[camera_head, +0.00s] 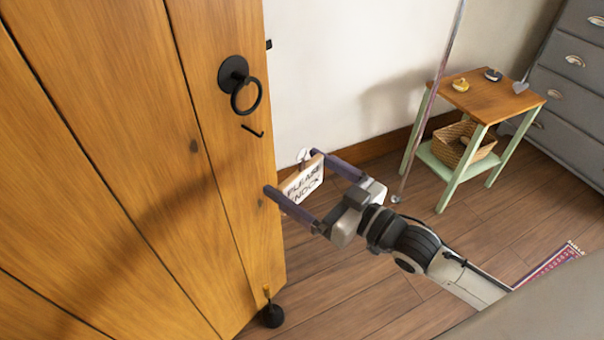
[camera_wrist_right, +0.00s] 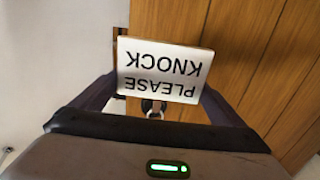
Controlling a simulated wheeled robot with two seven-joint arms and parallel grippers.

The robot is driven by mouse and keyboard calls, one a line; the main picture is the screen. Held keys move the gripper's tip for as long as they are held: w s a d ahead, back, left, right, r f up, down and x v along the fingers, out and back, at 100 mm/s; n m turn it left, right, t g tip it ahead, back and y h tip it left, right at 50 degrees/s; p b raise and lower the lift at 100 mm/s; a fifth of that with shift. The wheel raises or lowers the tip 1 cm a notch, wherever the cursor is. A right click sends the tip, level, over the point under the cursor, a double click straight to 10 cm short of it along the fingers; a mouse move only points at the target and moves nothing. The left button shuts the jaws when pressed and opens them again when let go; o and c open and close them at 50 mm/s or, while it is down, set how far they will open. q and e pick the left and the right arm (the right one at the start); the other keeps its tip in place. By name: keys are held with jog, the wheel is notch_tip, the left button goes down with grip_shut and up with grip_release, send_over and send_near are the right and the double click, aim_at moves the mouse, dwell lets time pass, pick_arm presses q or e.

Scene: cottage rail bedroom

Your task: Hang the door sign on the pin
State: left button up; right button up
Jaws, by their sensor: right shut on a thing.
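The door sign (camera_head: 303,179), a small white board reading "PLEASE NOCK" or "PLEASE KNOCK", is held between the fingers of my right gripper (camera_head: 295,175). A pale loop shows at its top edge in the head view. The sign also shows in the right wrist view (camera_wrist_right: 163,70), where its text is upside down. The black pin (camera_head: 252,130) sticks out of the wooden door below the ring handle. The sign is apart from the pin, lower and to its right. My left gripper is not in view.
The wooden door (camera_head: 130,120) fills the left, with a black ring handle (camera_head: 247,95) and a dark doorstop (camera_head: 271,315) at its foot. A small table (camera_head: 490,100) with a basket (camera_head: 463,145) and a grey drawer unit (camera_head: 570,60) stand at right. Floor between is mostly clear.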

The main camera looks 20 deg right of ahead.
jog(key=shift+s+r+p, duration=0.1)
jog(key=shift+p, duration=0.5)
jog(key=shift+w+a, duration=0.1)
jog(key=shift+w, duration=0.1)
jog(key=b+x, duration=0.1)
jog(key=x, duration=0.6)
jog(key=shift+f, duration=0.2)
dwell(0.6)
jog(key=shift+p, duration=0.55)
dwell(1.3)
jog(key=shift+x, duration=1.2)
dwell(1.2)
jog(key=shift+w+a+f, duration=0.1)
jog(key=shift+w+f, duration=0.25)
jog(key=shift+w, duration=0.05)
dwell(1.1)
